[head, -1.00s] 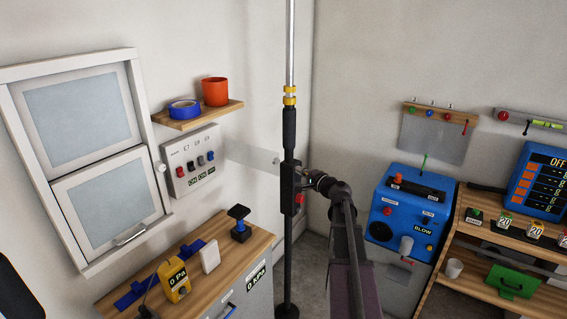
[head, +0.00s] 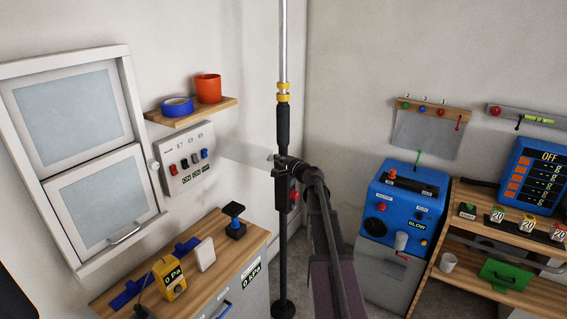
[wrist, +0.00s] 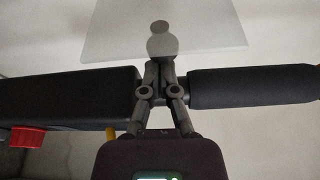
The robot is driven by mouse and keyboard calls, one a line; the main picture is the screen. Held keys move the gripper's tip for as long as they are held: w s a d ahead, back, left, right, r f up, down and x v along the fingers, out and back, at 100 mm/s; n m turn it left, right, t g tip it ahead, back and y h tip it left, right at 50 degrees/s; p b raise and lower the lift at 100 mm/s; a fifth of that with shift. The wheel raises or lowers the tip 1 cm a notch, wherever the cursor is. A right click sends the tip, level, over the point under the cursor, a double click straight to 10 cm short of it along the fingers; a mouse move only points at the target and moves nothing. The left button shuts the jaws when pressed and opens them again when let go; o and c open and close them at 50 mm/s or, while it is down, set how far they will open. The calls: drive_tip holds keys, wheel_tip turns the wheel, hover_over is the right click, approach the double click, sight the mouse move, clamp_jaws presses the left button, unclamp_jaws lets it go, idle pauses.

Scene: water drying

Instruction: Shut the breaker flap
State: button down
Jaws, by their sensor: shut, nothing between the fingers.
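The breaker panel (head: 173,178) is on the left wall, with a row of coloured switches. Its clear flap (head: 243,151) stands open, swung out to the right. In the wrist view the flap (wrist: 205,30) is a pale sheet, with a round knob (wrist: 161,42) near its lower edge. My gripper (head: 277,158) is by the flap's free end, at the pole in the head view, which partly hides it. In the wrist view my gripper (wrist: 157,70) is shut and empty, its tips close below the knob. I cannot tell if they touch.
A vertical pole (head: 283,125) with yellow rings stands beside my gripper; in the wrist view its dark parts (wrist: 250,87) lie across, close to the fingers. A small shelf (head: 193,112) holds blue tape and an orange cup above the panel. A wooden-topped cabinet (head: 215,280) stands below.

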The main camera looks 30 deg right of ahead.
drive_tip(key=shift+w+a, duration=0.1)
drive_tip(key=shift+w, duration=0.25)
drive_tip(key=shift+a, duration=0.15)
